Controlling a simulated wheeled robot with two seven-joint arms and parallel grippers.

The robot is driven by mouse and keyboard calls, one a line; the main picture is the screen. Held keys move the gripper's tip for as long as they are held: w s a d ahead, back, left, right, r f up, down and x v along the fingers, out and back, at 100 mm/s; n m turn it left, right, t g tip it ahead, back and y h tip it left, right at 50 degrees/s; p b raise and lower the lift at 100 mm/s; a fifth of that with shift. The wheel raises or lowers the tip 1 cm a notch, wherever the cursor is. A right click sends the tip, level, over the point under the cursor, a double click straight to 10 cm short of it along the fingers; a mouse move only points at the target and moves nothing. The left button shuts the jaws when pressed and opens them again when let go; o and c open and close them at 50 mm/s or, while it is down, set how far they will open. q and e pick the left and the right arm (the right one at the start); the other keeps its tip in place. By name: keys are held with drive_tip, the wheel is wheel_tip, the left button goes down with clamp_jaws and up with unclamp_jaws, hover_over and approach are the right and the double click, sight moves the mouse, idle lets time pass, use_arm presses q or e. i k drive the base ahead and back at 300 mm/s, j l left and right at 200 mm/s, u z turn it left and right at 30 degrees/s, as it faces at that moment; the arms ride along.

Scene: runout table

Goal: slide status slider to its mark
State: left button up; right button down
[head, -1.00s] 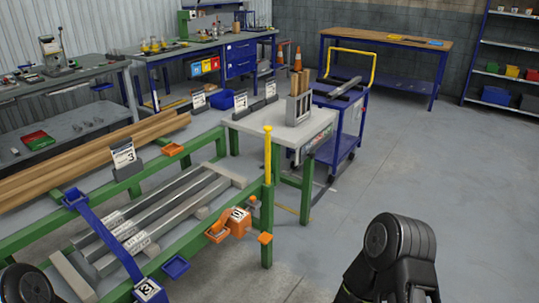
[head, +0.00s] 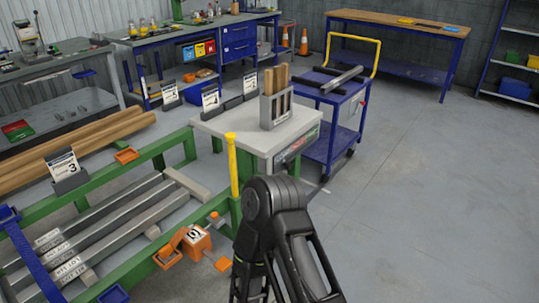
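A narrow panel with coloured, lettered sections (head: 297,148) is on the right side of the small light-grey table (head: 218,122). It is seen at a steep angle and is small, so I cannot make out the slider or its mark. My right arm rises from the bottom edge, just in front of that table and right of the yellow post. Its gripper fingers do not show. My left gripper is not in view.
A wooden-block holder (head: 277,110) stands on the grey table. A blue cart (head: 345,92) is close behind. Floor at right is clear.

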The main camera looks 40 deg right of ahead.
sight(288, 166)
drive_tip(key=l+u, duration=0.45)
drive_tip(key=l, duration=3.9)
drive_tip(key=i, duration=0.05)
